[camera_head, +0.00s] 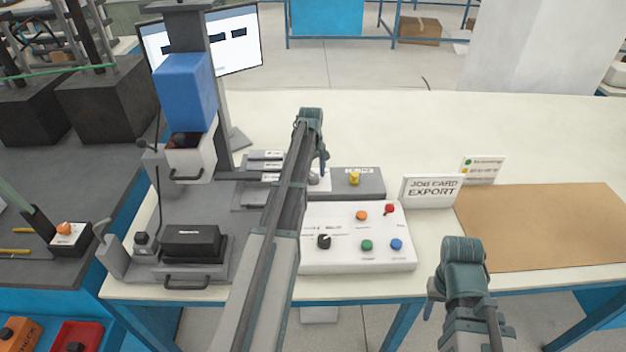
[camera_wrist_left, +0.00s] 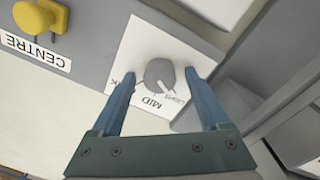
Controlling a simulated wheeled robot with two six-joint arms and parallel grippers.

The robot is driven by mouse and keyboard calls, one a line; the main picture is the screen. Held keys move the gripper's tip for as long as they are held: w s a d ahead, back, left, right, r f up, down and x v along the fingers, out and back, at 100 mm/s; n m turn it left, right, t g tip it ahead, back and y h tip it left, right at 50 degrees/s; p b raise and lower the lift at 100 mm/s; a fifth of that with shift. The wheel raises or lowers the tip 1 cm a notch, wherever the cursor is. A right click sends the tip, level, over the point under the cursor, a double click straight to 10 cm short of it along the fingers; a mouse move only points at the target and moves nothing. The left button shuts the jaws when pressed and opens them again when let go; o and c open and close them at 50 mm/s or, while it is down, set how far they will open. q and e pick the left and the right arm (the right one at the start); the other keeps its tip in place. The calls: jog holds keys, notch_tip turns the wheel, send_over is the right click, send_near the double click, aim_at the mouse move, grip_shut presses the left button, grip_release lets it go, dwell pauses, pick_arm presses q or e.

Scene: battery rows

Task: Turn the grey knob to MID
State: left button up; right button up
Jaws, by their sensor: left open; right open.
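The grey knob (camera_wrist_left: 159,73) sits on a white plate (camera_wrist_left: 146,42) printed with MID and two other labels, one on each side of it. Its pale pointer appears to aim at the small label to the right of MID in the left wrist view. My left gripper (camera_wrist_left: 160,76) is open, with one finger on each side of the knob and gaps to it. In the head view my left gripper (camera_head: 320,160) is over the grey box (camera_head: 372,190) and partly hides the knob. My right gripper (camera_head: 433,300) is open and empty at the table's front edge.
A yellow knob (camera_head: 354,179) labelled CENTRE stands on the same box. A white panel (camera_head: 340,262) with several coloured knobs and buttons lies in front of it. A job card sign (camera_head: 431,190) stands to the right.

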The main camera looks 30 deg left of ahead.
pick_arm(q)
grip_shut()
dwell(0.4)
jog(key=m, duration=0.8)
dwell(0.4)
jog(key=shift+m, duration=0.5)
